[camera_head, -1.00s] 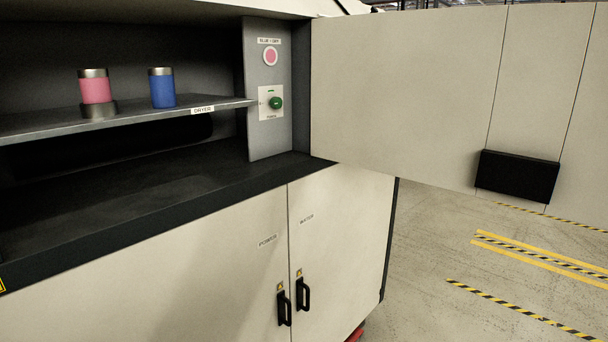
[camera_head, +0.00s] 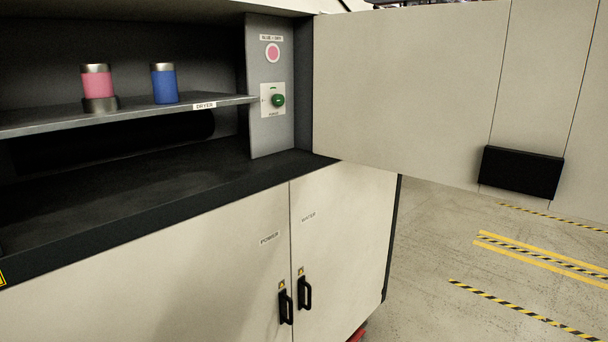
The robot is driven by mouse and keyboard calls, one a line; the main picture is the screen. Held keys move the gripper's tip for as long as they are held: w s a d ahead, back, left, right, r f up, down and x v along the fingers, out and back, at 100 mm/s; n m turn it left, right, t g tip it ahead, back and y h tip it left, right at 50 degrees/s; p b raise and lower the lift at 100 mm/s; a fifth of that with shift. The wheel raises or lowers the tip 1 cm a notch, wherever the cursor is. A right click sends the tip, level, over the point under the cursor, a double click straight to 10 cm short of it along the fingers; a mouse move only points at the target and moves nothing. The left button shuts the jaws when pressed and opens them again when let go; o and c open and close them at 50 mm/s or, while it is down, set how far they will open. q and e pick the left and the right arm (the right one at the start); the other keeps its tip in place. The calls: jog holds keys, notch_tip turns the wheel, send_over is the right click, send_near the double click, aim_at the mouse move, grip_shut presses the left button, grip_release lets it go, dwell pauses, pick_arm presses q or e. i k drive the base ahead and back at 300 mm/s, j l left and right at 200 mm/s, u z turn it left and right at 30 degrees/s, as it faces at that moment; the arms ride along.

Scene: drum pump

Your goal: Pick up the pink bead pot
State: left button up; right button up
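The pink bead pot (camera_head: 97,84) stands upright on the left part of the shelf labelled DRYER, inside the open cabinet. It has a silver lid, and its lower end sits in a dark metal ring or base (camera_head: 100,104). A blue pot (camera_head: 164,85) with a silver top stands upright to its right, apart from it. Neither of my grippers shows in the head view, so what they hold cannot be seen.
The shelf (camera_head: 40,122) hangs above a dark worktop (camera_head: 120,190), which looks clear. A side panel carries a pink round light and a green knob (camera_head: 278,100). The open door (camera_head: 400,80) stands out on the right. Lower doors marked POWER and WATER have black handles (camera_head: 286,306).

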aim_at(97, 81)
jog(key=i+l, duration=0.15)
jog(key=i, duration=0.2)
jog(key=i+l, duration=0.2)
jog(key=i, duration=0.2)
jog(key=i+l+u, duration=0.1)
jog(key=u, duration=0.3)
jog(key=i+l+u, duration=0.2)
jog(key=u, duration=0.15)
jog(key=i+l+u, duration=0.2)
jog(key=u, duration=0.2)
